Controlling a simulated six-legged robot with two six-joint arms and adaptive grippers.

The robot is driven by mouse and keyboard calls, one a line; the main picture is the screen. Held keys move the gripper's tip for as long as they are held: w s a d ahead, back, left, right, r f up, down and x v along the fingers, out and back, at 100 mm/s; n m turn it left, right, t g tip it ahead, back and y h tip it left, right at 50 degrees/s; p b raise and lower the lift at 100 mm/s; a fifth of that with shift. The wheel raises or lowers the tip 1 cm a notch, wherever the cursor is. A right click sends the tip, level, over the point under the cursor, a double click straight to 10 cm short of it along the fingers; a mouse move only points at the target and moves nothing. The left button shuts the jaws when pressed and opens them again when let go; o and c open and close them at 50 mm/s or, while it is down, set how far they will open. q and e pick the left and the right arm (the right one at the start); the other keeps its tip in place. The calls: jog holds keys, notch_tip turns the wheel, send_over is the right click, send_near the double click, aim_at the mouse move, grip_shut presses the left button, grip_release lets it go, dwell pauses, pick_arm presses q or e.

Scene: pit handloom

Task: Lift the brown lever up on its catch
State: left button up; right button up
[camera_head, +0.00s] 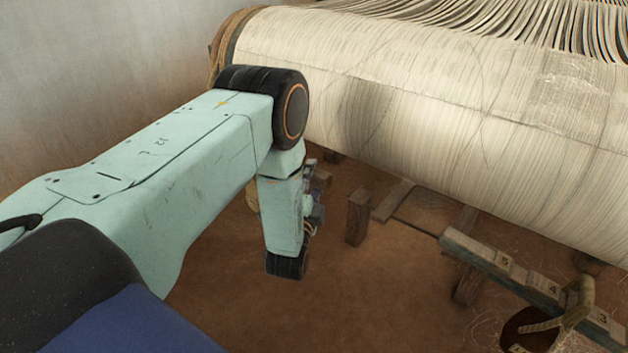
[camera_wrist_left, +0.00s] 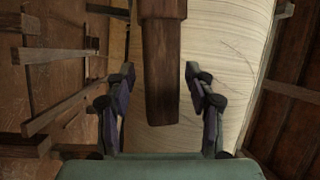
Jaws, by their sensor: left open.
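The brown lever (camera_wrist_left: 162,85) is a thick wooden bar in the left wrist view. It comes down from the top edge and its free end hangs in the space between my left gripper's fingers. My left gripper (camera_wrist_left: 159,70) is open, with one dark finger on each side of the bar and a visible gap on both sides. In the head view the left gripper (camera_head: 314,200) is mostly hidden behind my own forearm and wrist. I cannot make out the lever surely in the head view, nor its catch in either view. My right gripper is out of view.
A big roller wound with pale warp threads (camera_head: 450,110) crosses the upper right. A short wooden post (camera_head: 357,218) stands on the brown earth floor (camera_head: 370,300). A numbered wooden beam (camera_head: 500,262) lies at lower right. A plain wall (camera_head: 100,60) is at left.

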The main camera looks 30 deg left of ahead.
pick_arm(q)
jog(key=shift+w+a, duration=0.25)
jog(key=shift+w, duration=0.15)
jog(key=shift+r, duration=0.1)
jog(key=shift+d, duration=0.1)
jog(key=shift+c, duration=0.2)
grip_shut()
